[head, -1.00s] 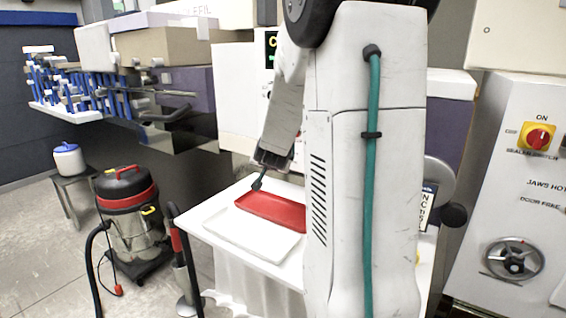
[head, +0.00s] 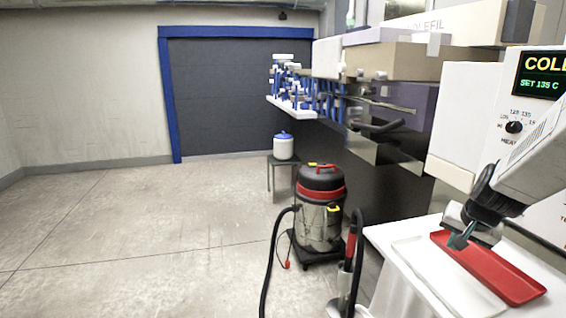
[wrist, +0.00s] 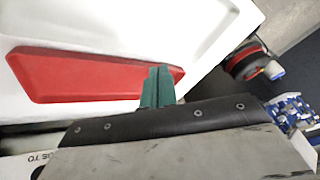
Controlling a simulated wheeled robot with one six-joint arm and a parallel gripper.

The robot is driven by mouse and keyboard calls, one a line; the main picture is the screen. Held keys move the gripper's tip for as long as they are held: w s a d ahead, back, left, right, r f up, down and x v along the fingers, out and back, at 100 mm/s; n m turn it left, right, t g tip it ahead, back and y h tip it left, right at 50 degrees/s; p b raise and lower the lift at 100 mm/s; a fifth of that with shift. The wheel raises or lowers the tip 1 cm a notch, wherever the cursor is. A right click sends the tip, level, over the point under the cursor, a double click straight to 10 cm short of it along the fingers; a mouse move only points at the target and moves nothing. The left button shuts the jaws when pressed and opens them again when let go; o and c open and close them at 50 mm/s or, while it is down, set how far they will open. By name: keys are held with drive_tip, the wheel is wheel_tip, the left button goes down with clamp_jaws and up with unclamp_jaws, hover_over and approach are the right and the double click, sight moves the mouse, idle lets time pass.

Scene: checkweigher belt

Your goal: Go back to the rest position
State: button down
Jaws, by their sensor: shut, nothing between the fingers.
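My gripper (head: 461,238) is at the right of the head view, over the left end of a long red tray (head: 498,270). Its green fingers are together with nothing between them. In the wrist view the gripper (wrist: 158,86) covers part of the red tray (wrist: 80,76) near its right end. I cannot tell whether the fingertips touch the tray. The red tray looks empty and lies beside a white tray (head: 440,283) on a white table.
A red and black vacuum cleaner (head: 319,210) with a hose stands on the floor left of the table. A white container with a blue lid (head: 284,148) sits on a small stand. A control box with a display (head: 541,85) is close behind my arm. The floor at left is clear.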

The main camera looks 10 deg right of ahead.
drive_tip(key=s+a+r+n+g+y, duration=0.1)
drive_tip(key=s+a+r+n, duration=0.3)
drive_tip(key=s+a, duration=0.6)
drive_tip(key=s+a+r+n+g+y, duration=0.1)
drive_tip(key=s+a+r+n+g, duration=0.2)
drive_tip(key=s+a, duration=0.7)
drive_tip(key=shift+s+a+r+n, duration=0.3)
drive_tip(key=shift+a+r+n, duration=0.8)
drive_tip(key=shift+a, duration=0.75)
